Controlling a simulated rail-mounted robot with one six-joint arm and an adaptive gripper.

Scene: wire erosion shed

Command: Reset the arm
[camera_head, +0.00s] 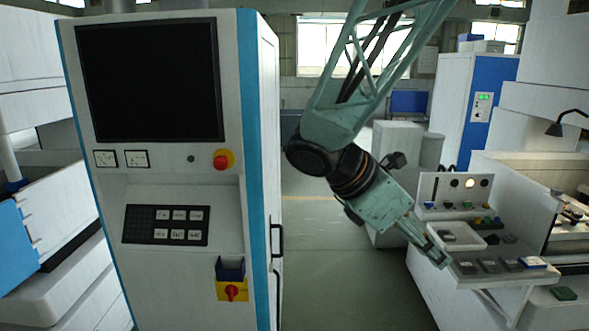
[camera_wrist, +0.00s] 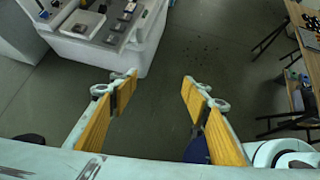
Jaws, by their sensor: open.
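My gripper (camera_head: 436,255) is in the middle right of the head view, at the end of my green arm. The arm reaches down from the top and points down and to the right. The gripper appears in front of the edge of a white control bench (camera_head: 445,290). In the wrist view my gripper (camera_wrist: 160,85) shows two yellow-padded fingers spread wide apart. Nothing is between them except grey floor seen farther off. The gripper is open and empty.
A tall white control cabinet (camera_head: 180,185) with a dark screen stands at the left. A white and blue cabinet (camera_head: 480,105) stands at the back right. The bench carries a tray (camera_head: 458,238) and buttons. Grey floor (camera_head: 325,265) between cabinet and bench is clear. A wooden table (camera_wrist: 300,75) is at the right.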

